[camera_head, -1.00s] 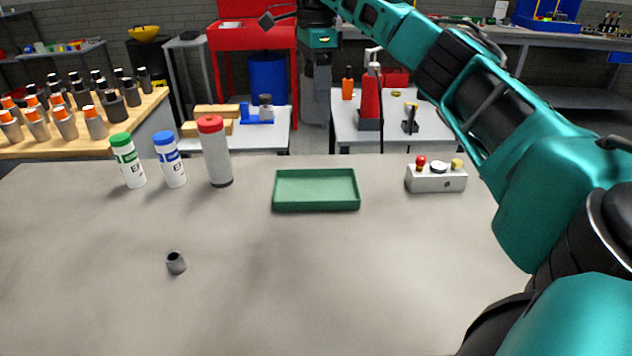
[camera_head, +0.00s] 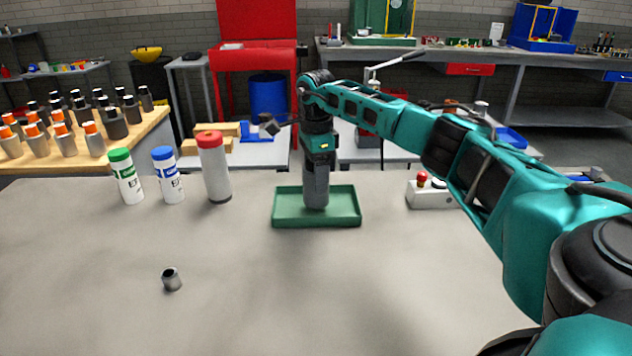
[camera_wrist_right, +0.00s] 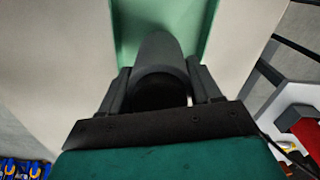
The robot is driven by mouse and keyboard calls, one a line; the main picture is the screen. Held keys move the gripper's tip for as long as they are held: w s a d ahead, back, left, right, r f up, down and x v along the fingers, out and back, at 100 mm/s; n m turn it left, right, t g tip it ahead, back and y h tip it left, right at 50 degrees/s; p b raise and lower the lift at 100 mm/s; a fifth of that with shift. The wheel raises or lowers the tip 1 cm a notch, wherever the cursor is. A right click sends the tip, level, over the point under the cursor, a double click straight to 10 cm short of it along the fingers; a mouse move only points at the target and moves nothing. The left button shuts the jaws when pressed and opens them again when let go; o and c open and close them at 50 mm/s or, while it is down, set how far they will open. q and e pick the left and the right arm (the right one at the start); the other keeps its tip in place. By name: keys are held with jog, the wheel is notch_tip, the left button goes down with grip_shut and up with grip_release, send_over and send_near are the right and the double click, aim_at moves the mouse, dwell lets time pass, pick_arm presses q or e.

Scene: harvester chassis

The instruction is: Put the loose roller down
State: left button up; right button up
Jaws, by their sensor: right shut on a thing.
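My right gripper (camera_head: 316,172) points down over the green tray (camera_head: 290,221) in the middle of the table. It is shut on a dark grey roller (camera_wrist_right: 160,50), which shows between its two fingers in the right wrist view. In the head view the roller (camera_head: 316,194) hangs upright within the tray's outline. I cannot tell whether its lower end touches the tray floor. The tray also shows beyond the roller in the wrist view (camera_wrist_right: 127,25). My left gripper is out of view.
A small grey hollow cylinder (camera_head: 172,279) stands at the table's front left. Green-capped (camera_head: 126,178), blue-capped (camera_head: 168,176) and red-capped (camera_head: 215,168) containers stand left of the tray. A control box (camera_head: 428,196) sits right, partly behind my right arm. The table's front middle is clear.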

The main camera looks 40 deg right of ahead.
jog(key=shift+f, duration=0.9)
jog(key=shift+f, duration=0.15)
jog(key=o, duration=1.5)
notch_tip(320, 180, up, 12)
jog(key=shift+r+p, duration=0.15)
jog(key=shift+p, duration=0.4)
